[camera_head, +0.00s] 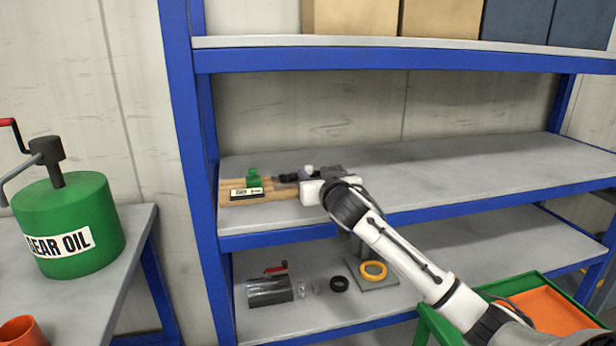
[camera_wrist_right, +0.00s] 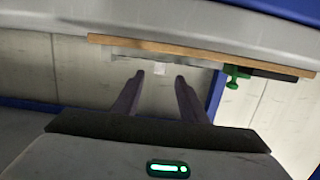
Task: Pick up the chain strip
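A wooden board (camera_head: 230,195) lies on the middle shelf, with a green clamp-like part (camera_head: 253,177) and a dark block with a white label (camera_head: 247,193) on it. In the right wrist view, the board's edge (camera_wrist_right: 130,42) runs across the top, with the green part (camera_wrist_right: 236,76) to the right. A thin grey strip (camera_wrist_right: 195,60) runs along the board; I cannot tell whether it is the chain strip. My right gripper (camera_wrist_right: 158,76) is open, its fingers apart and pointing at the strip. In the head view, my right gripper (camera_head: 284,178) is at the board's right end, partly hiding it.
The middle shelf (camera_head: 470,175) is clear to the right. The upper shelf edge (camera_head: 400,60) is above my right arm. The lower shelf holds a dark cylinder (camera_head: 270,291), a black ring (camera_head: 339,284) and a yellow ring (camera_head: 373,271). A green gear oil can (camera_head: 75,215) stands on the left table.

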